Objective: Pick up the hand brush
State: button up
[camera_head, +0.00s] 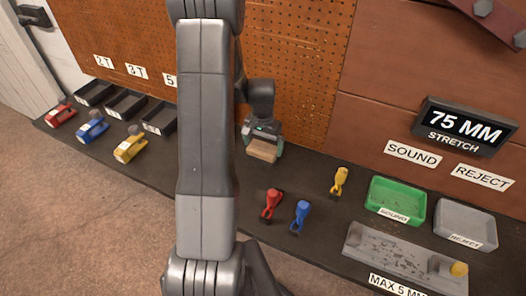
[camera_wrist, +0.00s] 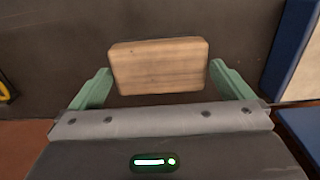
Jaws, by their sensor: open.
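The hand brush shows as a pale wooden block (camera_wrist: 158,58) in the wrist view, lying on the dark bench top; no bristles show. It also shows in the head view (camera_head: 262,152), just below my gripper, near the pegboard. My gripper (camera_wrist: 160,72) is open, with one green finger on each side of the block and a visible gap at each side. In the head view my gripper (camera_head: 263,140) points down over the block. I cannot tell how far down the fingers reach beside it.
Red (camera_head: 271,203), blue (camera_head: 301,215) and yellow (camera_head: 340,182) clamp-like tools lie to the right. A green tray (camera_head: 397,220), a grey tray (camera_head: 466,242) and a long grey fixture (camera_head: 395,254) stand further right. The pegboard (camera_head: 300,60) rises behind. My arm hides the bench's middle.

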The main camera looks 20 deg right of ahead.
aim_at(263, 148)
jog(key=shift+f, duration=1.2)
jog(key=c, duration=0.7)
jog(key=shift+r, duration=0.1)
notch_tip(263, 148, up, 10)
jog(key=shift+f+b, duration=0.1)
jog(key=shift+b, duration=0.35)
